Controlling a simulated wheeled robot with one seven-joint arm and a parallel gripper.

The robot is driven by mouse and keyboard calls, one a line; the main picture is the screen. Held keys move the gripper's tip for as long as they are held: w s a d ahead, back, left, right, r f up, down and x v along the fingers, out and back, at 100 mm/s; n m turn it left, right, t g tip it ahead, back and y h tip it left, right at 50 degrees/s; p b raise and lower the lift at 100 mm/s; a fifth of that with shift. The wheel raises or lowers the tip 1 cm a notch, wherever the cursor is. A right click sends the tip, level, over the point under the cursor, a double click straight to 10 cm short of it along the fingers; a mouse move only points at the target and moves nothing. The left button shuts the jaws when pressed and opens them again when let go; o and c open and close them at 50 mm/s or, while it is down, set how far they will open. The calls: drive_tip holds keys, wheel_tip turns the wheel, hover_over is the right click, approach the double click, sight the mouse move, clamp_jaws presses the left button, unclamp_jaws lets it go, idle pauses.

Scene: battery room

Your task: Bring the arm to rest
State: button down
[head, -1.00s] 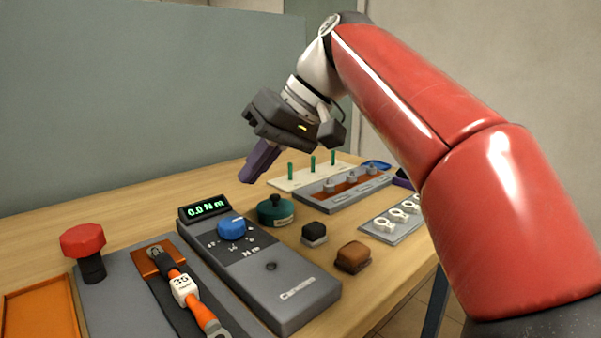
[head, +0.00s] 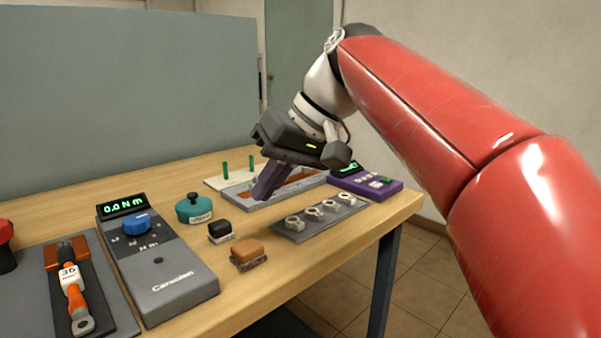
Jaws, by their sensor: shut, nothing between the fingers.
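My gripper (head: 262,193) hangs above the workbench (head: 270,278) in the head view, tilted down and to the left. Its dark purple fingers are shut with nothing between them. From this view they overlap the grey tray with the brown inlay (head: 303,184) behind; I cannot tell the exact height of the gap. My red arm reaches in from the right side of the picture.
A teal pot (head: 194,209), a black block (head: 220,232), a brown block (head: 248,254), a rack of rings (head: 318,216) and a purple meter (head: 366,184) stand on the bench. Floor lies open at right.

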drive_tip(key=s+d+f+m+t+h, duration=0.1)
drive_tip(key=s+d+f+m+h, duration=0.1)
drive_tip(key=s+d+f, duration=0.3)
drive_tip(key=s+d+f+m+t+h, duration=0.1)
drive_tip(key=s+d+f, duration=0.3)
drive_tip(key=d+f, duration=0.4)
drive_tip(key=s+d+f+m+t+h, duration=0.2)
drive_tip(key=d+f, duration=0.5)
drive_tip(key=f, duration=0.5)
drive_tip(key=s+m+h, duration=0.1)
drive_tip(key=s+m, duration=0.1)
drive_tip(key=s, duration=0.1)
drive_tip(key=shift+s+f+h, duration=0.3)
drive_tip(key=shift+f, duration=0.05)
drive_tip(key=shift+a, duration=0.1)
